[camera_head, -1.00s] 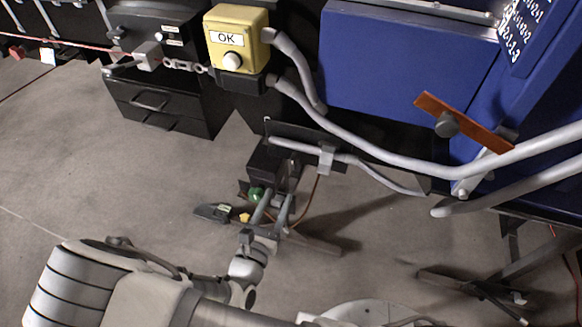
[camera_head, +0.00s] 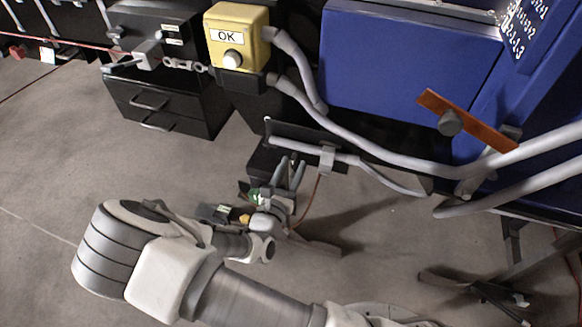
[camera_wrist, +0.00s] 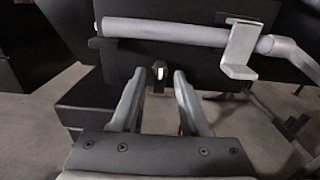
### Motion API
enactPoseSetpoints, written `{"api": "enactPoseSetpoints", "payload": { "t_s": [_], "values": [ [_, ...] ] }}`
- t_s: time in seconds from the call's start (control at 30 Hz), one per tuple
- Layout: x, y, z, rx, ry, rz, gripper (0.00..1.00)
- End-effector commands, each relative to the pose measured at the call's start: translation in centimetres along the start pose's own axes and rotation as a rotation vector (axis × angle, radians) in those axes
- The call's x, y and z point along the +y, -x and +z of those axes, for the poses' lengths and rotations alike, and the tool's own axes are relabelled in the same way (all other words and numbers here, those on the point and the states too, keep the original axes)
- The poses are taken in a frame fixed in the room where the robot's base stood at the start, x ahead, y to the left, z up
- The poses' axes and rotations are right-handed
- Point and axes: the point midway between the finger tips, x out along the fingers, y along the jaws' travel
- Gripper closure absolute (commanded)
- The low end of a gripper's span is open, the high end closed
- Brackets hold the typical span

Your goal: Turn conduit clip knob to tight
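A small dark knob (camera_wrist: 158,70) with a white mark shows in the wrist view, just below the conduit on a dark plate. It lies in the gap between my fingertips, and I see no contact. A grey clip (camera_wrist: 240,50) is around the pale grey conduit (camera_wrist: 170,32), to the right of the knob. The clip also shows in the head view (camera_head: 327,158). My gripper (camera_wrist: 159,82) is open and empty, its fingers pointing at the plate. In the head view my gripper (camera_head: 288,168) is just below the conduit, left of the clip; the knob cannot be made out there.
A yellow box (camera_head: 237,38) labelled OK is above. Thick grey pipes (camera_head: 400,158) curve to the right of my gripper. An orange bar (camera_head: 467,121) with a grey knob is in front of the blue housing (camera_head: 410,60). The floor around my arm is mostly open.

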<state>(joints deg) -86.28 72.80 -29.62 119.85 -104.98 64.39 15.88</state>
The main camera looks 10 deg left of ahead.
Motion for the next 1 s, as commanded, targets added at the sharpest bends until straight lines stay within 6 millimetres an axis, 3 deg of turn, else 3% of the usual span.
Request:
{"api": "enactPoseSetpoints", "payload": {
  "t_s": [0.03,0.23,0.67,1.0],
  "values": [
    [0.01,0.02,-0.01,0.0,0.0,0.0,0.66],
    [0.01,0.04,-0.01,0.0,0.0,0.0,1.0],
    [-0.01,0.05,0.01,0.0,-0.022,0.0,1.0],
    [-0.12,0.02,0.04,0.002,-0.209,-0.002,1.0]
  ]
}}
